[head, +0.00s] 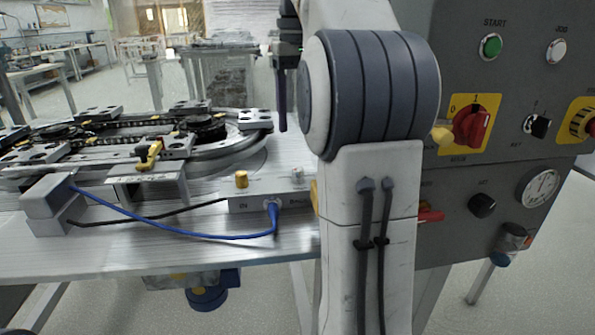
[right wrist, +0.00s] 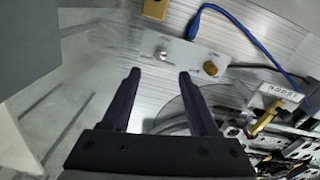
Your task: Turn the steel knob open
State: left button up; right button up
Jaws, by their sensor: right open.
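The steel knob (head: 297,173) is a small silvery knob on the right part of a low grey box (head: 252,201) on the table. It also shows in the right wrist view (right wrist: 161,53), just beyond the fingertips and between their lines. My right gripper (head: 282,128) hangs with fingers down above and behind the box. In the right wrist view my right gripper (right wrist: 159,73) is open and empty, with its two dark fingers apart. It does not appear to touch the knob. My left gripper is not in view.
A brass knob (head: 241,179) stands on the same box, left of the steel one. A blue hose (head: 180,230) plugs into the box front. The ring track (head: 110,140) fills the table's left side. A grey control panel (head: 500,110) stands at the right. My arm covers the middle.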

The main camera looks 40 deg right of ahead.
aim_at(299, 169)
notch_tip(299, 169, down, 10)
jog(key=b, duration=0.6)
jog(key=shift+b, duration=0.3)
grip_shut()
